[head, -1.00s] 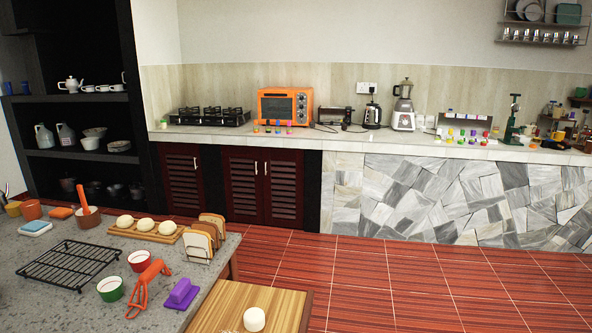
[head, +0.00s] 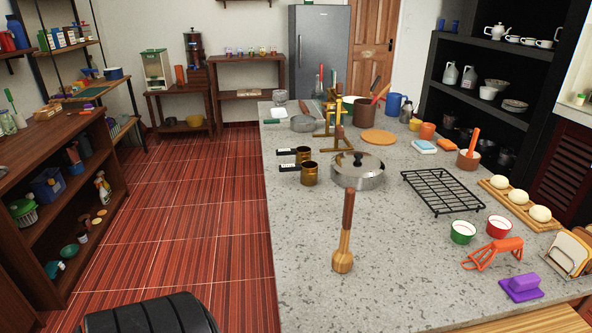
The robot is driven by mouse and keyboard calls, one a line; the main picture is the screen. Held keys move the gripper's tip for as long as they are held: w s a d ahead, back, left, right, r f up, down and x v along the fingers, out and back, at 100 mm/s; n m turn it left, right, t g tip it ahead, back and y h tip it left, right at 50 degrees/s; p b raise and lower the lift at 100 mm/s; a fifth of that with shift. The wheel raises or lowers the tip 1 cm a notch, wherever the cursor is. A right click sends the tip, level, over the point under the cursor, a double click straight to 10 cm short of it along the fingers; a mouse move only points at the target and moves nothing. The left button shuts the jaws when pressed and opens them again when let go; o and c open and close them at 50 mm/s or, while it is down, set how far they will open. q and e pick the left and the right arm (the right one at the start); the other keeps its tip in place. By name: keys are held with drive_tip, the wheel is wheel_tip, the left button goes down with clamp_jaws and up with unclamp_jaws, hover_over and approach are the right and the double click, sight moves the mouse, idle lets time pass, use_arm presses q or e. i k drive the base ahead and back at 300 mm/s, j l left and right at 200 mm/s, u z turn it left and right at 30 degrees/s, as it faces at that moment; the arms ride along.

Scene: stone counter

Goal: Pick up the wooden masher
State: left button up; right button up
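The wooden masher (head: 343,245) stands out near the front left part of the stone counter (head: 310,285) in the head view. It has a dark brown handle pointing up and a lighter, wider wooden end at the bottom. It looks upright, with nothing touching it. A lidded steel pot (head: 357,178) stands just behind it, partly behind the handle's top. Neither of my grippers shows in the view.
A black wire rack (head: 443,190), a green cup (head: 462,232), a red cup (head: 498,226), an orange peeler-like tool (head: 492,252) and a purple block (head: 521,288) lie to the right. Two brass cups (head: 309,173) stand behind. The counter around the masher is clear.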

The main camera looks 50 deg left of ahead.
sight(342, 260)
drive_tip(key=u, duration=1.4)
